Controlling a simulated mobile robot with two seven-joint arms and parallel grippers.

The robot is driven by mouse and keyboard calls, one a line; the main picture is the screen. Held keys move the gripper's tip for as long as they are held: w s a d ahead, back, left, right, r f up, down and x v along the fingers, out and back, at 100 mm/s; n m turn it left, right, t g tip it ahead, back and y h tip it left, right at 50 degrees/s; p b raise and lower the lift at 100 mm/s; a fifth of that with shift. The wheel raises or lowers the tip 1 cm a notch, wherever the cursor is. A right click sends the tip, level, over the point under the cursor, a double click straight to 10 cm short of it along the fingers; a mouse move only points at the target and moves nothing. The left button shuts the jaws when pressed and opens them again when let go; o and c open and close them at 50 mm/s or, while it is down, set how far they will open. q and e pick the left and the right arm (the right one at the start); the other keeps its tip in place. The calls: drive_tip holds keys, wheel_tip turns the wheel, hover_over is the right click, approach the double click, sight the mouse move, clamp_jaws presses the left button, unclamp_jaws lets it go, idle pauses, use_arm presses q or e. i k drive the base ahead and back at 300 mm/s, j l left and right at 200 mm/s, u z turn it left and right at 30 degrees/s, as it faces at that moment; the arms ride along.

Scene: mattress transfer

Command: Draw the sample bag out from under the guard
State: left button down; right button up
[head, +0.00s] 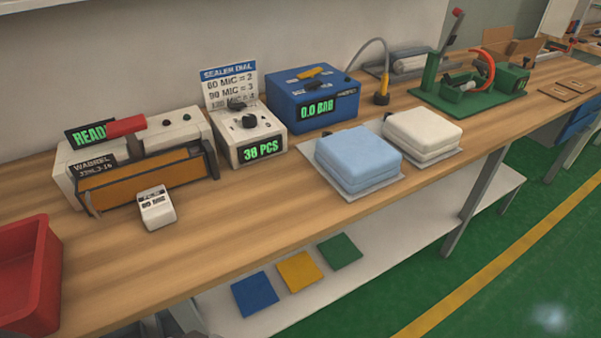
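A white sealer-like machine (185,130) with a lit green READY sign and a red handle (126,126) stands at the left of the bench in the head view. A dark-framed orange-brown panel (150,182), which looks like the guard, slopes across its front. I cannot make out a sample bag under this panel; the panel hides what is behind it. Neither of my grippers is in view.
A red bin (28,275) stands at the near left. A white counter box (247,136) and a blue device (312,98) stand behind. Folded light-blue (358,158) and white (422,134) pads lie to the right. The bench front between bin and blue pad is clear.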

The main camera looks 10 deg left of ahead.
sight(157, 212)
drive_tip(key=u, duration=1.3)
